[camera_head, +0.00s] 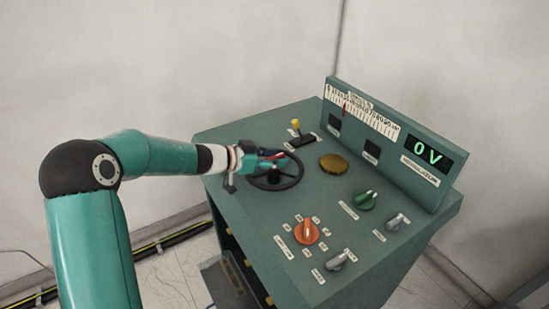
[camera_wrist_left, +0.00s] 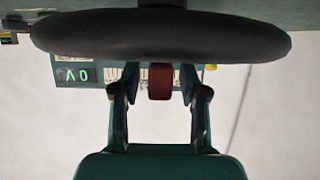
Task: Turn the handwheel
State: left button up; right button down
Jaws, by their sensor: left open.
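The black handwheel (camera_head: 276,172) lies flat on the top of the green control console, towards its left side. In the left wrist view its dark rim (camera_wrist_left: 160,36) spans the upper part of the picture, close in front of the fingers. My left gripper (camera_head: 272,160) is at the wheel in the head view, partly covering its rear left part. In the left wrist view the gripper (camera_wrist_left: 154,92) is open, with a finger on each side of a red handle (camera_wrist_left: 160,82) on the wheel. Whether the fingers touch the handle cannot be told. My right gripper is not in view.
The console (camera_head: 240,127) carries an orange knob (camera_head: 307,232), a green knob (camera_head: 364,200), grey knobs, a brass disc (camera_head: 333,164) and a yellow-tipped lever (camera_head: 297,127) near the wheel. The upright panel's display (camera_head: 428,152) reads 0 V. White walls stand behind.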

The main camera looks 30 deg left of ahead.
pick_arm(q)
jog(key=shift+c, duration=0.2)
grip_shut()
jog(key=shift+d, duration=0.2)
